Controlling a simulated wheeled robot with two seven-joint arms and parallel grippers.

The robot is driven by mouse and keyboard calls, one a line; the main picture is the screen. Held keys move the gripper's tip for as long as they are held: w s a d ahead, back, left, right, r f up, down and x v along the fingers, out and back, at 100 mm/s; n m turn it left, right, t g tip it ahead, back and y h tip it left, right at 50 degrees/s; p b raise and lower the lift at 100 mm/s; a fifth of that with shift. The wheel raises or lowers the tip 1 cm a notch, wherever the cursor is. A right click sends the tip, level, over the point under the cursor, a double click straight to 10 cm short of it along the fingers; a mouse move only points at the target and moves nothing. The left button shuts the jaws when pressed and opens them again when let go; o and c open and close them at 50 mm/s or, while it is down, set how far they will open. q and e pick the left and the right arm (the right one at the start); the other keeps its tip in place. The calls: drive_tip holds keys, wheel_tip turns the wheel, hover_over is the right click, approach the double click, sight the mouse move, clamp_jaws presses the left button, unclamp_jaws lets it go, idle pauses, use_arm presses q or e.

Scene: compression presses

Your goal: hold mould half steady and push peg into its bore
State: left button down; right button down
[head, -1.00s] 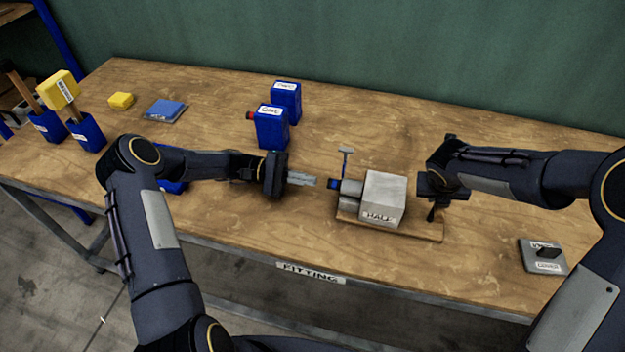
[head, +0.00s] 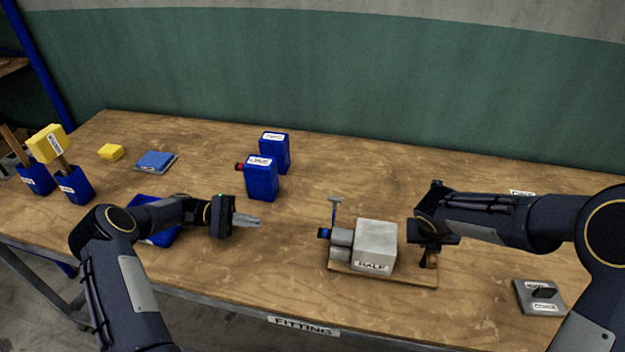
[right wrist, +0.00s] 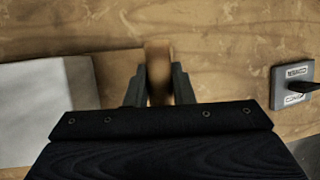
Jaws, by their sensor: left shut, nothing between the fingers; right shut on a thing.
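The mould half (head: 375,243), a pale grey block labelled HALF, sits on a wooden board (head: 385,276). A grey cylinder (head: 341,243) stands at its left face, with a blue piece (head: 324,233) at its outer end; I cannot tell how deep any peg sits in the bore, which is hidden. My left gripper (head: 258,221) is shut and empty, well left of the cylinder and pointing towards it. My right gripper (head: 428,243) is right of the block, shut on a brown wooden handle (head: 432,260). The handle shows between the fingers in the right wrist view (right wrist: 158,75).
A T-topped post (head: 335,207) rises behind the cylinder. Two blue bottles (head: 262,178) stand behind, to the left. A blue tray (head: 160,236) lies beneath my left arm. A grey plate with a black handle (head: 540,297) lies at the right. The table between left gripper and cylinder is clear.

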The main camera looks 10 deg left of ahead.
idle(0.4)
drive_tip(key=c, duration=1.2)
unclamp_jaws()
drive_tip(key=shift+o, duration=0.2)
drive_tip(key=shift+r, duration=0.15)
drive_tip(key=v, duration=1.1)
drive_tip(key=shift+s+r, duration=0.15)
drive_tip(key=shift+r, duration=0.25)
